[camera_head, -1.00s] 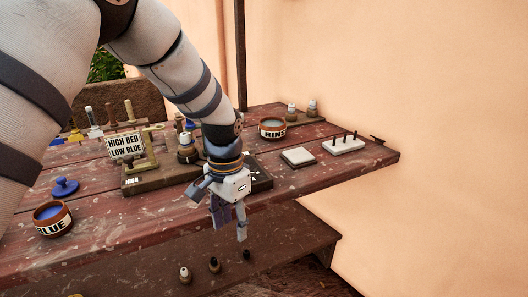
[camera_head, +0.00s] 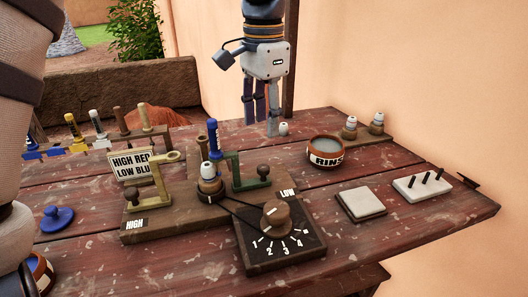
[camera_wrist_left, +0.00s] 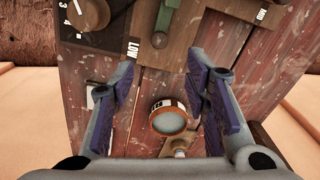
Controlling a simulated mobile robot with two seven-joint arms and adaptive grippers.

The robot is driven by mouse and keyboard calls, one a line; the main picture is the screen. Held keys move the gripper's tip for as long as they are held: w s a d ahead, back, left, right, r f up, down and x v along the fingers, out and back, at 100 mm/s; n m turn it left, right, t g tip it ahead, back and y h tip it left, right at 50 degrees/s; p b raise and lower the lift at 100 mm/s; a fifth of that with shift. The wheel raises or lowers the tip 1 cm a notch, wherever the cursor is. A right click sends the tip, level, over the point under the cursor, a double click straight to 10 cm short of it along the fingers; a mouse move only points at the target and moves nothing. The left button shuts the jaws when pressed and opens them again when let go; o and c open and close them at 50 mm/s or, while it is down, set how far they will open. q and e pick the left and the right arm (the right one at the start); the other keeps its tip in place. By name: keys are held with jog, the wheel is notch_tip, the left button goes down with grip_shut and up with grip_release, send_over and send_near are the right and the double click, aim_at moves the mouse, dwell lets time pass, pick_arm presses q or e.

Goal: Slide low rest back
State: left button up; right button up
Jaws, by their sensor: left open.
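The low rest is a dark green bracket (camera_head: 237,172) with a brown knob (camera_head: 264,170), behind the LOW label on the wooden board. In the left wrist view the green bracket (camera_wrist_left: 168,12) is at the top, its knob (camera_wrist_left: 159,40) beyond the fingers. An olive bracket (camera_head: 152,182) stands on the HIGH side. My left gripper (camera_head: 261,128) is open and empty, pointing down above the table's back part, behind the low rest and apart from it. Its spread fingers also show in the left wrist view (camera_wrist_left: 160,82). My right gripper is not in view.
A dial box (camera_head: 282,255) numbered 1 to 4 sits in front of the board. A RINSE bowl (camera_head: 326,152) and white-capped bottles stand to the right. A white-capped bottle (camera_head: 209,178) and blue-handled tool (camera_head: 212,140) stand beside the low rest. A sign (camera_head: 132,164) stands left.

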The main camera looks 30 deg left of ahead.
aim_at(264, 167)
pick_arm(q)
notch_tip(264, 167, down, 10)
jog(key=shift+f, duration=0.25)
